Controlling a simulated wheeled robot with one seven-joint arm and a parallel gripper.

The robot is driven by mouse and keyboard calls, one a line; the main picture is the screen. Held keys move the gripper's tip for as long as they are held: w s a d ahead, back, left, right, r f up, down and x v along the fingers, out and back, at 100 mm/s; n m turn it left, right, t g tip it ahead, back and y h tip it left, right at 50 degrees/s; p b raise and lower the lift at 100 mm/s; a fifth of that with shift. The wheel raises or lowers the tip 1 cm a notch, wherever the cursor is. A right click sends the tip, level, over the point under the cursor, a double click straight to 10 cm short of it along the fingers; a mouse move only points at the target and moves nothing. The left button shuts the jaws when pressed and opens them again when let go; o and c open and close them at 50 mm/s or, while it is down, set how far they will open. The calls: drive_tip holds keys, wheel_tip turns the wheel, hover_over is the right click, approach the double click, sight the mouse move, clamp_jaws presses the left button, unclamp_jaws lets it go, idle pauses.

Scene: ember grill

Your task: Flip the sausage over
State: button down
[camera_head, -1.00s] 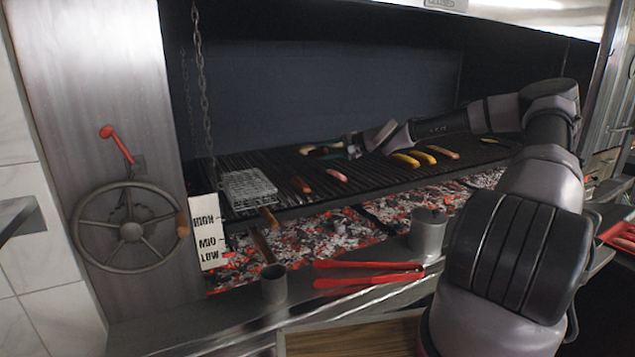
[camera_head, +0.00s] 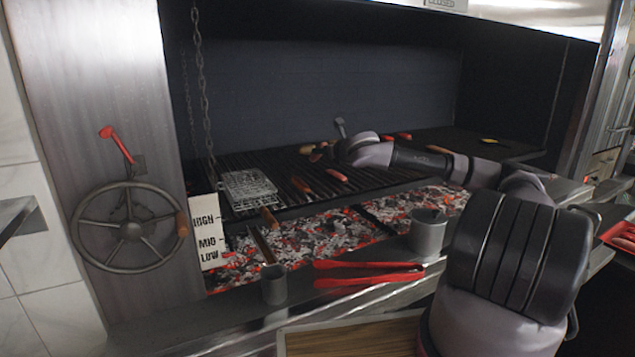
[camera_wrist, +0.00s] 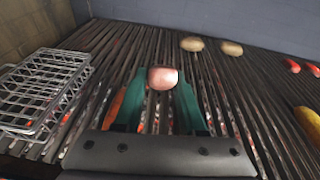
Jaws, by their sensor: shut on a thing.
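My gripper (camera_wrist: 162,84) has green fingers that are shut on a pinkish sausage (camera_wrist: 163,76) in the wrist view. Only a short, pale-pink part of that sausage shows between the fingertips, above the grill bars. I cannot tell whether it touches them. In the head view my forearm and wrist mostly hide the fingers. An orange-brown sausage (camera_wrist: 112,109) lies on the grate just left of the left finger. In the head view a brown sausage (camera_head: 302,185) and a pinkish-red one (camera_head: 337,175) lie on the front part of the grate.
A wire basket (camera_wrist: 43,94) sits left on the grate (camera_wrist: 235,85). Two tan round pieces (camera_wrist: 191,44) lie behind, red pieces (camera_wrist: 292,66) and a yellow piece (camera_wrist: 309,122) to the right.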

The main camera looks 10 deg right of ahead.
drive_tip(key=shift+w+a+f+m+h, duration=0.15)
drive_tip(key=shift+m+h, duration=0.15)
drive_tip(key=shift+m, duration=0.2)
drive_tip(key=f, duration=0.1)
drive_tip(key=w+f, duration=0.1)
drive_tip(key=f, duration=0.2)
drive_tip(key=shift+w+a+f, duration=0.1)
drive_tip(key=shift+w+f, duration=0.05)
drive_tip(key=shift+w, duration=0.1)
drive_tip(key=shift+f, duration=0.45)
drive_tip(key=c, duration=0.8)
unclamp_jaws()
drive_tip(key=shift+o, duration=0.2)
drive_tip(key=o, duration=0.6)
drive_tip(key=shift+c, duration=0.2)
